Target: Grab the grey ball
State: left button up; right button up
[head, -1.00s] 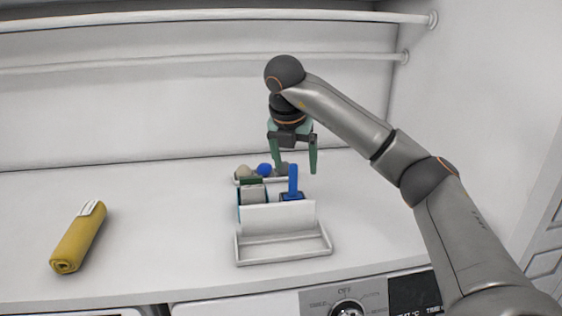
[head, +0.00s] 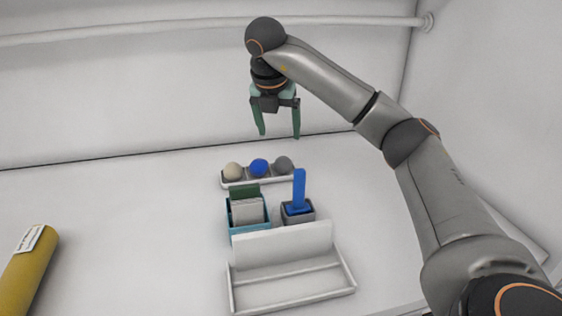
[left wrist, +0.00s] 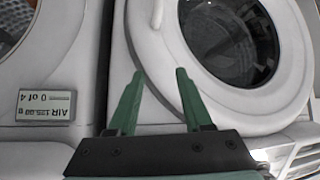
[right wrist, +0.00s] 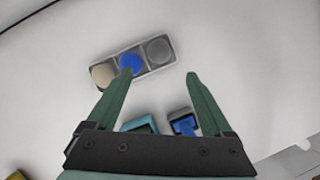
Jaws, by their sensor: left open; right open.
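The grey ball (head: 284,164) sits in the right compartment of a small white tray (head: 262,182) on the counter. A blue ball (head: 258,167) is in the middle and a beige ball (head: 233,171) at the left. My right gripper (head: 279,135) is open and empty, above and behind the tray in the head view. In the right wrist view the grey ball (right wrist: 159,50) lies beyond the fingertips, between their lines and apart from them. My left gripper (left wrist: 158,75) is open and empty, facing the front of a washing machine (left wrist: 150,50).
In front of the balls stand a teal box (head: 262,220) with cards and a grey holder (head: 298,214) with an upright blue object. A white tray with a tall back (head: 292,288) is nearer. A yellow roll (head: 28,270) lies left. The counter between is clear.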

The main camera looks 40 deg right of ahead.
send_over(283, 159)
jog(key=s+a, duration=0.2)
jog(key=f, duration=0.5)
jog(key=shift+w+d+f, duration=0.1)
jog(key=shift+w+f, duration=0.1)
jog(key=shift+f, duration=0.2)
jog(key=shift+w+p+x, duration=0.2)
jog(key=shift+p+x, duration=0.55)
jog(key=shift+x, duration=1.95)
jog(key=shift+r, duration=0.1)
grip_shut()
